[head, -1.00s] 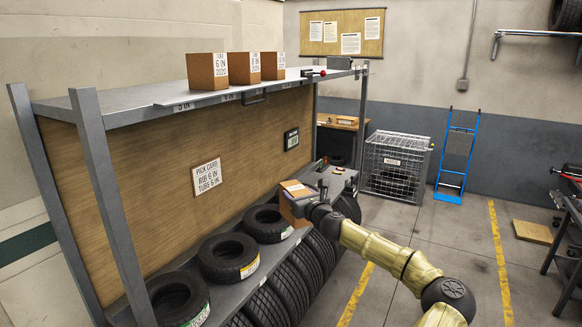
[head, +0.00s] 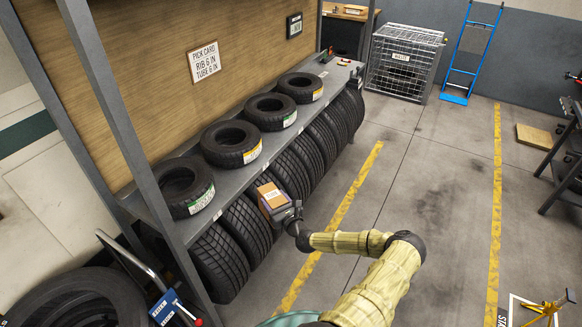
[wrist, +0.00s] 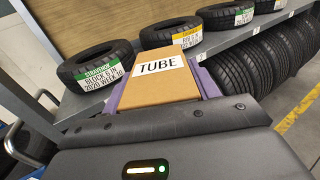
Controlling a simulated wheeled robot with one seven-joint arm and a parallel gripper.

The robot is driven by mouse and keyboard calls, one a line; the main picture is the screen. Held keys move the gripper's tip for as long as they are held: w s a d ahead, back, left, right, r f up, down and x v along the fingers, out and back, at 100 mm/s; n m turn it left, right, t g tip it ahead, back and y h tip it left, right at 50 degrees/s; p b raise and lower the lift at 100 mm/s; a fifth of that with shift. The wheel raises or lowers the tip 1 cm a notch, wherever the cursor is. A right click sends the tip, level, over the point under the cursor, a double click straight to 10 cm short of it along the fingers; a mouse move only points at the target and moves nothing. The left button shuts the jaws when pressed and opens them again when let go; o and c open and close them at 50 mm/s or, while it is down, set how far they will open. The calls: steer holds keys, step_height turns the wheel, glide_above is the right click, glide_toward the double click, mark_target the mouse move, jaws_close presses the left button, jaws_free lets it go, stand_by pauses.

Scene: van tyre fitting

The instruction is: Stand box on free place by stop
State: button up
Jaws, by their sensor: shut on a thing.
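My gripper (head: 280,207) is shut on a small brown cardboard box (head: 270,191). It holds the box in front of the rack's tyre shelf, apart from the tyres. In the wrist view the box (wrist: 150,90) shows a white TUBE label on its upper face, with purple jaw pads (wrist: 161,87) at its two sides. A small dark green upright piece (head: 327,55) stands near the shelf's far end; I cannot tell if it is the stop. The upper shelf with its boxes is out of view now.
Several tyres (head: 231,143) lie flat on the grey shelf (head: 205,222), with more standing below. A pick card (head: 204,62) reads RIB 6 IN, TUBE 6 IN. A wire cage (head: 403,62) stands beyond. The floor (head: 430,190) at right is mostly clear.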

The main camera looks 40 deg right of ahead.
steer(key=s+a+f+y+b, duration=0.1)
steer(key=s+a, duration=0.1)
steer(key=a, duration=0.5)
steer(key=s+a+f+n+b, duration=0.1)
steer(key=s+a+f, duration=0.1)
steer(key=a, duration=0.6)
steer(key=s+a+f+y+b, duration=0.1)
steer(key=s+a+f, duration=0.1)
steer(key=s+a, duration=0.2)
steer(key=a, duration=0.3)
steer(key=shift+a+n+y, duration=0.3)
steer(key=shift+a, duration=0.1)
steer(key=shift+s+d+f, duration=0.1)
steer(key=shift+s+f, duration=0.05)
